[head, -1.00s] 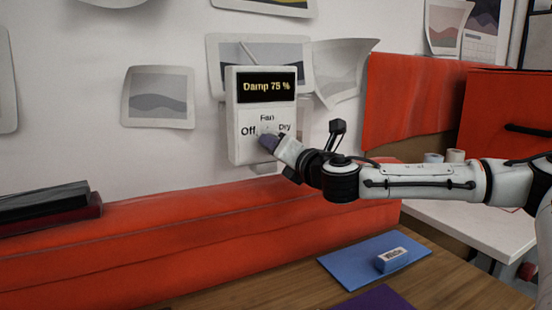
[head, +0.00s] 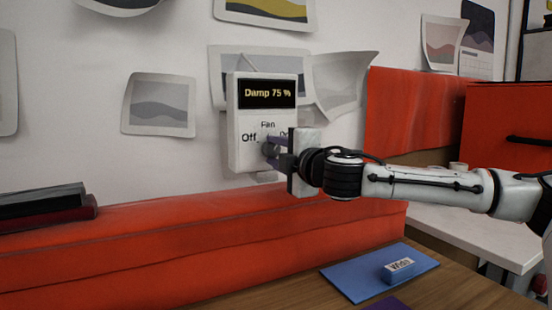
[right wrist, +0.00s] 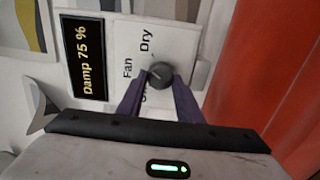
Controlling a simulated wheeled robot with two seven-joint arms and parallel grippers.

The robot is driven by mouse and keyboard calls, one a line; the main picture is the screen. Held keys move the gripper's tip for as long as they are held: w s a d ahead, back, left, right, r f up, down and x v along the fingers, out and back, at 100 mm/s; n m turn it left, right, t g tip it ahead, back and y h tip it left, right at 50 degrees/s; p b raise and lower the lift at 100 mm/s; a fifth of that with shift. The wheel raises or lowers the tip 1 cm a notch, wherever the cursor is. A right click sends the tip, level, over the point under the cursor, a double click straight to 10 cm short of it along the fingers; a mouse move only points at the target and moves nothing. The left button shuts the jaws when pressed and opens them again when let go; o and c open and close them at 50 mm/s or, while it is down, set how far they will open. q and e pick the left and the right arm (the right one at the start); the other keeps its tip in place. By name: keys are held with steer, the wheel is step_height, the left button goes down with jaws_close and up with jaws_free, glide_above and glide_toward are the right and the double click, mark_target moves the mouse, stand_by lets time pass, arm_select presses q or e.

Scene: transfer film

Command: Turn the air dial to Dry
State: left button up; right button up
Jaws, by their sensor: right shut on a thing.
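The air control box (head: 238,158) is white and hangs on the wall in the head view, its dark display (head: 268,93) reading "Damp 75 %". Its dial (right wrist: 160,75) is a round dark knob below the labels Off, Fan and Dry; "Off" is partly hidden in the right wrist view, "Dry" in the head view. The direction of the dial's mark is too small to tell surely. My right gripper (right wrist: 159,88) is shut on the dial, one purple finger on each side; it also shows at the box in the head view (head: 274,149). My left gripper is out of view.
An orange padded ledge (head: 180,235) runs below the box. Dark books (head: 40,208) lie on its left end. A blue mat (head: 350,283) with a labelled block (head: 400,266) lies on the wooden desk. Paper prints (head: 160,105) hang around the box.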

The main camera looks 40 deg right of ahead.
steer(key=m+b, duration=0.1)
steer(key=m, duration=0.2)
steer(key=shift+m, duration=1)
steer(key=shift+r, duration=0.1)
steer(key=o, duration=1)
steer(key=shift+o, duration=0.2)
steer(key=shift+s, duration=0.15)
